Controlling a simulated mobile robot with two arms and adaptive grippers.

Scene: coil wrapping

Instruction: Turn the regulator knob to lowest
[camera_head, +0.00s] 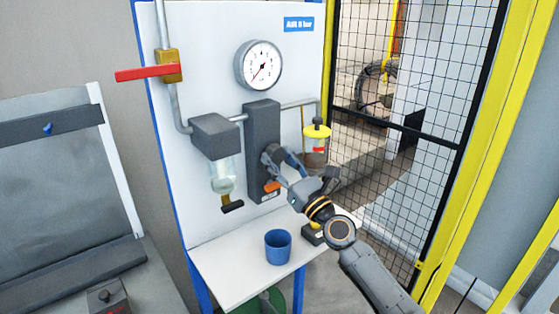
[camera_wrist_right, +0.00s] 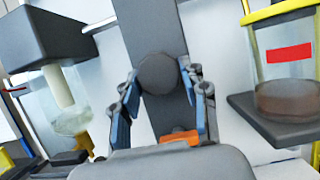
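The regulator is a tall dark grey block (camera_head: 262,125) on the white panel, with an orange part (camera_head: 272,187) low on its front. Its round dark knob (camera_wrist_right: 157,73) shows in the right wrist view between the two fingertips of my right gripper (camera_wrist_right: 158,78). The tips appear to touch the knob's left and right sides. In the head view my right gripper (camera_head: 277,155) reaches the block from the lower right and partly hides the knob. The round pressure gauge (camera_head: 258,65) above has a red needle pointing to the lower left. My left gripper is not in view.
A filter with a clear bowl (camera_head: 222,176) stands left of the block, and a yellow-topped lubricator (camera_head: 316,143) right. A red valve lever (camera_head: 145,73) is at upper left. A blue cup (camera_head: 278,247) stands on the white shelf (camera_head: 225,262). A yellow-framed mesh fence (camera_head: 400,110) is at right.

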